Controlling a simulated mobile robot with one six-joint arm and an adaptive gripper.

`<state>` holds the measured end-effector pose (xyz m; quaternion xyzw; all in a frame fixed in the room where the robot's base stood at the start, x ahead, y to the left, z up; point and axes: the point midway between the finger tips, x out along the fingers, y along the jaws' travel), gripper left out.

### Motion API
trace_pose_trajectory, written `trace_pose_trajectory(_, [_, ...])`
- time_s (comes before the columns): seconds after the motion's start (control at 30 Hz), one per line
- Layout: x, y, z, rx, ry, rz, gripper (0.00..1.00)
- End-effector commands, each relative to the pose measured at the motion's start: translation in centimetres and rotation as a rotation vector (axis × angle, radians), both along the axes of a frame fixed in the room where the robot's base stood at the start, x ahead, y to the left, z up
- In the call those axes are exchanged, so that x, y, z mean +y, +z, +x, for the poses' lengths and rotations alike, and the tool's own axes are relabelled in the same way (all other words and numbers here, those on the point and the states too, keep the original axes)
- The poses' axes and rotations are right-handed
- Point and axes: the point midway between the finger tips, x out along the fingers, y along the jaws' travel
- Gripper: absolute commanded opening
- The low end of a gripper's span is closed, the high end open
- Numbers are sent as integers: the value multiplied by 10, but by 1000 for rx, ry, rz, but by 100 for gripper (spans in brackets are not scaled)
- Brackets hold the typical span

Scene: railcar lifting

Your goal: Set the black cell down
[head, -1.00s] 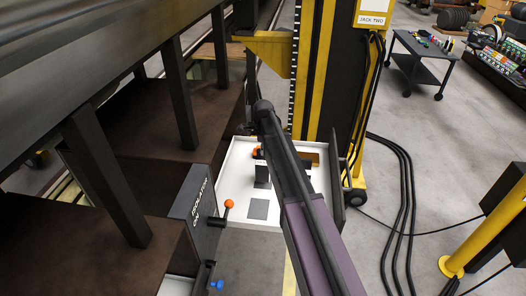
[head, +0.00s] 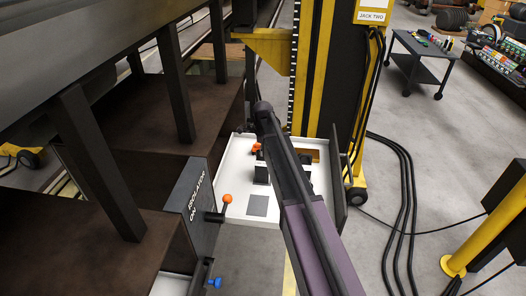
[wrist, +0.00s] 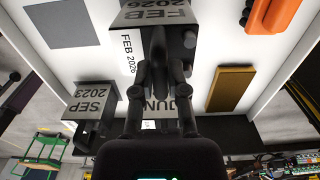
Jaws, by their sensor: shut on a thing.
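My gripper (wrist: 160,72) is shut on the upright handle of a black cell (wrist: 131,14) marked FEB 2026, near the top of the wrist view. The cell is over the white tray (wrist: 120,60); I cannot tell whether it touches it. Two more dark cells stand nearby: one marked SEP 2023 (wrist: 90,107), and one marked JUN (wrist: 182,110) partly hidden behind my gripper. In the head view the white tray (head: 238,165) shows, with a dark cell (head: 261,174) beside my arm. My arm hides the gripper there.
A flat grey square (wrist: 62,22) on the tray looks bare. A tan block (wrist: 230,88) and an orange item (wrist: 275,15) lie to the right in the wrist view. In the head view an isolator panel (head: 195,205) with an orange-knobbed lever (head: 227,198) borders the tray's left.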

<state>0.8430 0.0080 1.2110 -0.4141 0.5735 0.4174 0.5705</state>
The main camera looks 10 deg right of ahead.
Motion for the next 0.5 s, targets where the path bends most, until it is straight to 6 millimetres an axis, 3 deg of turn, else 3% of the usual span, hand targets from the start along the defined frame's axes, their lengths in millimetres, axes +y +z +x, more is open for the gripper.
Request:
trace_pose_trajectory(0.17, [0, -1, 0, 0, 0, 0, 0])
trace_pose_trajectory(0.2, [0, -2, 0, 0, 0, 0, 25])
trace_pose_trajectory(0.3, [0, -1, 0, 0, 0, 0, 53])
trace_pose_trajectory(0.5, [0, -1, 0, 0, 0, 0, 53])
